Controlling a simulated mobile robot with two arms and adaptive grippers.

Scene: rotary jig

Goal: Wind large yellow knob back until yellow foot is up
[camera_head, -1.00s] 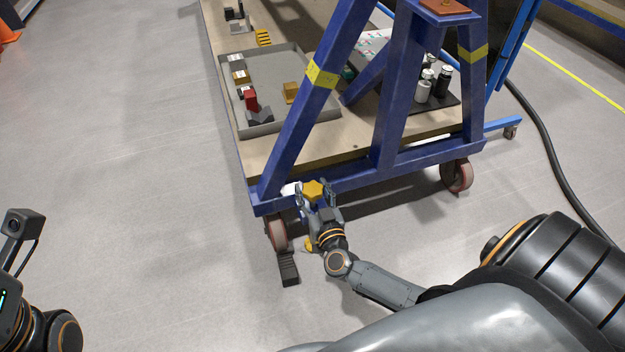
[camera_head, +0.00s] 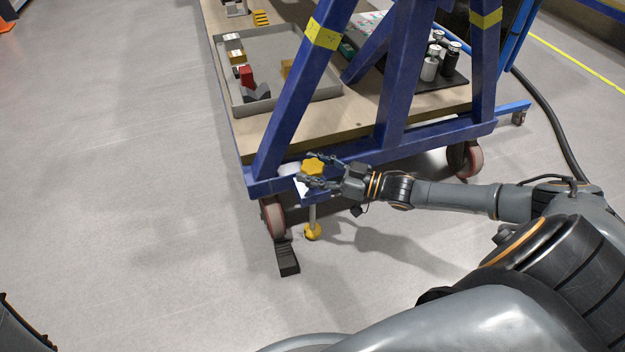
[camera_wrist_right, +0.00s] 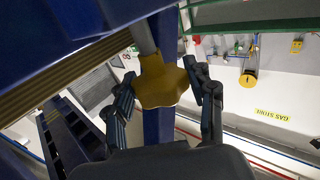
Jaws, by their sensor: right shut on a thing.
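The large yellow knob (camera_head: 313,167), lobed, sits at the near left corner of the blue frame, on top of a jack. It also shows in the wrist view (camera_wrist_right: 162,82), with a grey shaft beyond it. My right gripper (camera_head: 311,172) reaches it from the right and is shut on it, one finger on each side. In the wrist view my gripper's fingers (camera_wrist_right: 163,92) flank the knob's lobes. The yellow foot (camera_head: 313,232) is at the lower end of a metal rod, close to the floor; I cannot tell whether it touches. My left gripper is out of view.
A red-rimmed caster (camera_head: 273,217) stands left of the foot, with a black wedge (camera_head: 288,260) by it. Another caster (camera_head: 467,160) is at the right. The blue frame (camera_head: 275,150) rises above the knob. A grey tray (camera_head: 262,106) lies on the wooden deck. Floor at left is clear.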

